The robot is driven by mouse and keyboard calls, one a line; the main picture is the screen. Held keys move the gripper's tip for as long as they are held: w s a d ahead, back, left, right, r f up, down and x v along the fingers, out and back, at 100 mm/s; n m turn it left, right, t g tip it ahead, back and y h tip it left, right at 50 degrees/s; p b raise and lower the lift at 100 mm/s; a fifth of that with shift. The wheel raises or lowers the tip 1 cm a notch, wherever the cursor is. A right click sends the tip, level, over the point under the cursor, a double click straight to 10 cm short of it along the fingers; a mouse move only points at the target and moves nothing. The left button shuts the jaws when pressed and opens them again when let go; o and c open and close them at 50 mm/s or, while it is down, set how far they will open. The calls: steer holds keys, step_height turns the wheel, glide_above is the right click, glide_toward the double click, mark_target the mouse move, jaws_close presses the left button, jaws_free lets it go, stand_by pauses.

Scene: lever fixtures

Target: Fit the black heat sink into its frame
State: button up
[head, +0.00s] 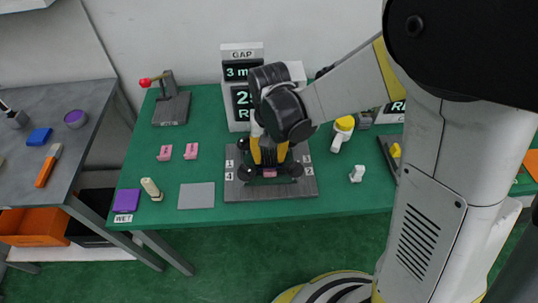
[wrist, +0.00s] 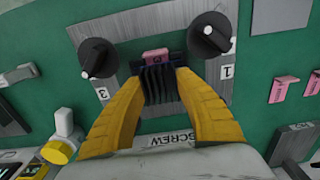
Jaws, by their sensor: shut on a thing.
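The black finned heat sink (wrist: 158,86) is between the yellow fingers of my gripper (wrist: 160,84) in the wrist view. My gripper (head: 269,158) is shut on it, low over the grey numbered plate (head: 308,187). A pink piece (wrist: 155,54) is at the far end of the heat sink, with a dark edge beside it; it also shows in the head view (head: 269,173). The frame is mostly hidden by the heat sink and fingers. I cannot tell whether the heat sink is seated or just above it. Black round knobs (wrist: 97,58) (wrist: 210,36) stand on both sides.
Two loose pink clips (head: 164,153) (head: 191,151) lie left of the plate on the green table. A grey pad (head: 196,196) lies at the front left. A display stand (head: 239,100) is close behind. A yellow-topped white object (head: 343,130) and a small white piece (head: 357,173) stand right.

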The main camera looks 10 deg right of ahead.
steer(key=shift+f+b, duration=0.75)
steer(key=shift+f, duration=0.1)
stand_by(0.4)
steer(key=o, duration=1.1)
step_height(320, 180, up, 12)
steer(key=shift+r, duration=0.1)
steer(key=s+d+r+t, duration=0.4)
steer(key=s+d+t, duration=0.3)
steer(key=s+d, duration=0.3)
steer(key=d, duration=0.3)
steer(key=shift+s+d, duration=0.25)
steer(key=shift+s, duration=0.15)
